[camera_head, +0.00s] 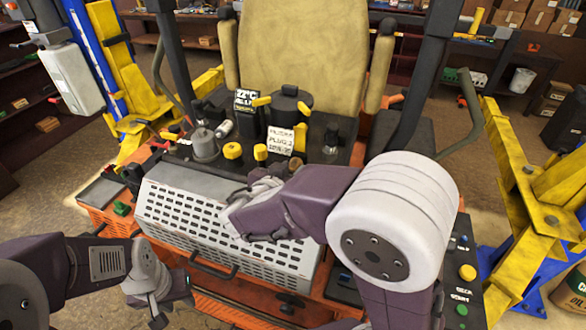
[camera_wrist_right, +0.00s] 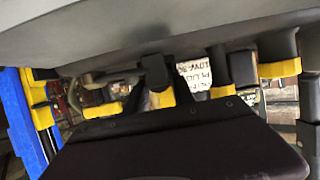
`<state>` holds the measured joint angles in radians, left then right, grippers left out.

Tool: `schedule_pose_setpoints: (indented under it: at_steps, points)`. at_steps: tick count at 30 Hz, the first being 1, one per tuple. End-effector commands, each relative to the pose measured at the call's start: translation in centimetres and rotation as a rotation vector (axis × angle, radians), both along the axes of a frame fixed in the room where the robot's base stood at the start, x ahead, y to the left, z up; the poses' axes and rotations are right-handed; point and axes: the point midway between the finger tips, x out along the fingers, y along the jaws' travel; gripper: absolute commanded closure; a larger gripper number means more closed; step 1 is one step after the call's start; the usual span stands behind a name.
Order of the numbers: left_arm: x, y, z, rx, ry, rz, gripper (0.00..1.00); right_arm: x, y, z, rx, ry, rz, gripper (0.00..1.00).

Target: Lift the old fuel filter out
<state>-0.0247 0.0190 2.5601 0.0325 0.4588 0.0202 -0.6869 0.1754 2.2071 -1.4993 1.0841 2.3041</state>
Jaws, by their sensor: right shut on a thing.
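The orange mower (camera_head: 95,207) stands ahead with its engine bay open behind a grey perforated cover (camera_head: 175,215). Several parts stand in the bay: a grey cylinder (camera_head: 205,146), a small pale cylinder (camera_head: 224,128), a dark canister (camera_head: 289,108) and yellow caps (camera_head: 233,151). I cannot tell which is the old fuel filter. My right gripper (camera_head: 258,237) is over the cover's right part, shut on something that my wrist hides. My left gripper (camera_head: 162,312) is low at the left, in front of the mower; its fingers are unclear.
A white label card (camera_head: 280,140) stands in the bay and also shows inverted in the right wrist view (camera_wrist_right: 196,78). The tan seat (camera_head: 300,55) is behind. Yellow lift posts (camera_head: 535,190) flank the mower. A control panel (camera_head: 463,285) is at the right.

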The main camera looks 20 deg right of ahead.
Motion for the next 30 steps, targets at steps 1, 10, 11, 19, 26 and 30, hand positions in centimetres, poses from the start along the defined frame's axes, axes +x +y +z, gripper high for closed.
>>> schedule_pose_setpoints:
  at_steps: [1, 10, 11, 19, 26, 30]
  points:
    - [0.0, 0.0, 0.0, 0.000, 0.000, 0.000, 0.64, 0.0, 0.0, 0.1, 0.001, -0.001, 0.000, 1.00]
    - [0.0, 0.0, -1.9, 0.000, 0.000, 0.000, 0.64, 0.0, 0.0, 3.5, 0.007, -0.008, -0.001, 1.00]
    - [0.0, 0.0, -2.2, 0.000, 0.000, 0.000, 0.64, -0.1, -0.1, 4.1, 0.006, -0.008, -0.001, 1.00]
    - [0.0, 0.0, -4.2, 0.000, 0.000, 0.000, 0.64, -3.4, -4.0, 6.8, 0.005, -0.006, -0.002, 1.00]
    - [0.0, 0.0, -0.1, 0.000, -0.001, 0.000, 0.64, -5.7, -6.7, 10.6, -0.003, 0.002, -0.002, 1.00]
    - [0.0, 0.0, 3.1, 0.000, -0.001, 0.000, 0.64, -6.4, -7.6, 11.3, -0.007, 0.001, -0.004, 1.00]
